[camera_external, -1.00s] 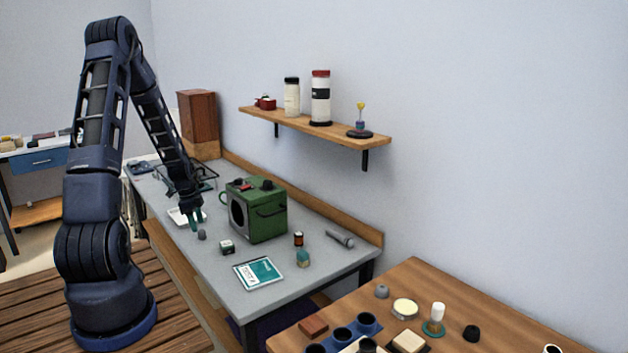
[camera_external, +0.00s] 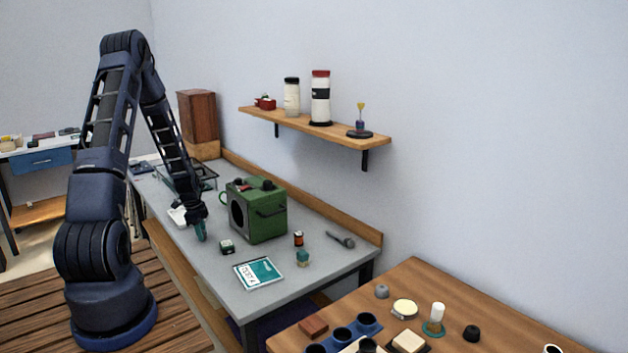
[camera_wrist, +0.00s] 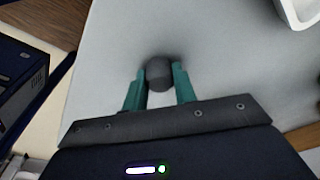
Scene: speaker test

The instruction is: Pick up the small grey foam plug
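The small grey foam plug (camera_wrist: 159,75) is a dark grey, rounded piece between my fingertips in the wrist view. My gripper (camera_wrist: 160,78) has two teal fingers, drawn close together, with one against each side of the plug. In the external view my gripper (camera_external: 201,234) points down at the near left part of the grey bench (camera_external: 228,283). There the fingers hide the plug. The plug appears at the bench top; I cannot tell whether it is lifted.
A teal-and-white booklet (camera_external: 258,274) lies in front. A wooden table (camera_external: 440,290) with several small items stands at the right.

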